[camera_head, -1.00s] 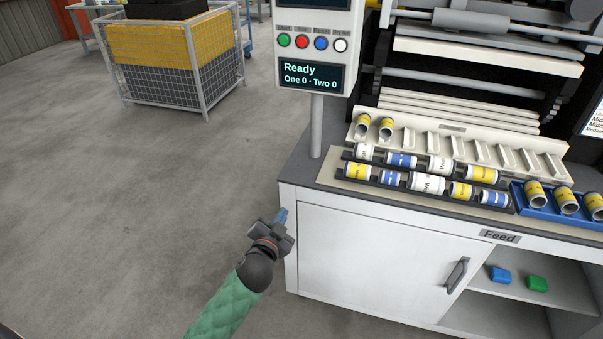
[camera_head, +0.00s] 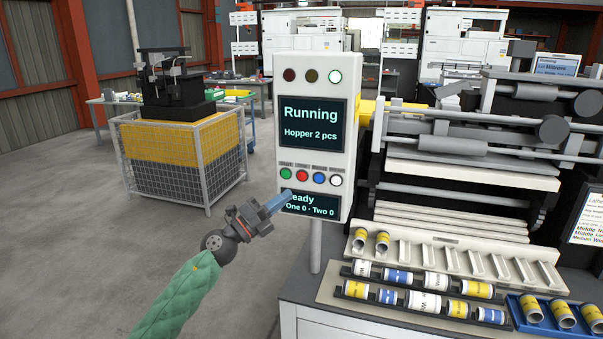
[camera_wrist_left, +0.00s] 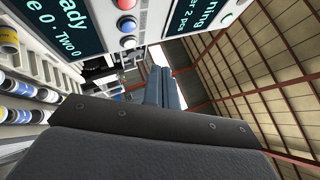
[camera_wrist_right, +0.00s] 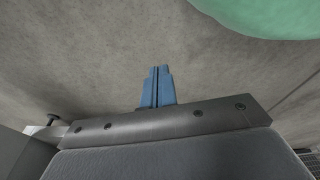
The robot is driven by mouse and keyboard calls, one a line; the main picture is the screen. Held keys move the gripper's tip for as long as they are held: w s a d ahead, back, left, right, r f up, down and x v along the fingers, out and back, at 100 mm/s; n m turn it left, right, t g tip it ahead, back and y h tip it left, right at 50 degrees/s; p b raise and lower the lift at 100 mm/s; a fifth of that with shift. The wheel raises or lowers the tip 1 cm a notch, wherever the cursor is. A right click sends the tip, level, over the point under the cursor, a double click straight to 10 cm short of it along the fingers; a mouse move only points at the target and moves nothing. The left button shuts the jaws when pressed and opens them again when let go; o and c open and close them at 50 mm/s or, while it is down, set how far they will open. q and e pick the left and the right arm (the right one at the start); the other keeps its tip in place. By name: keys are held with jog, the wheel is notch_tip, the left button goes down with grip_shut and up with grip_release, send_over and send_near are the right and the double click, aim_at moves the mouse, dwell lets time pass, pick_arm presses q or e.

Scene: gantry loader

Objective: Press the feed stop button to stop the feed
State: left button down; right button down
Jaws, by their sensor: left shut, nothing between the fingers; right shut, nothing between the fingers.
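The control panel (camera_head: 315,150) stands on a post. It has a row of buttons: green (camera_head: 286,174), red (camera_head: 302,175), blue (camera_head: 319,178) and white (camera_head: 336,180). Their small labels are too small to read, so which is feed stop is not legible. The upper screen reads "Running, Hopper 2 pcs". My left gripper (camera_head: 287,197) is shut and empty, its tips just below the green and red buttons, overlapping the lower screen; contact cannot be told. Its fingers also show in the left wrist view (camera_wrist_left: 162,88). My right gripper (camera_wrist_right: 157,87) is shut and empty over bare floor.
Below right of the panel, the feed bench holds a rack (camera_head: 400,298) of labelled cylinders and a blue tray (camera_head: 520,318). A wire-mesh crate (camera_head: 205,170) stands left behind my left arm. Open floor lies at the left.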

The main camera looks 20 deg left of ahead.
aim_at(302, 176)
dwell(0.3)
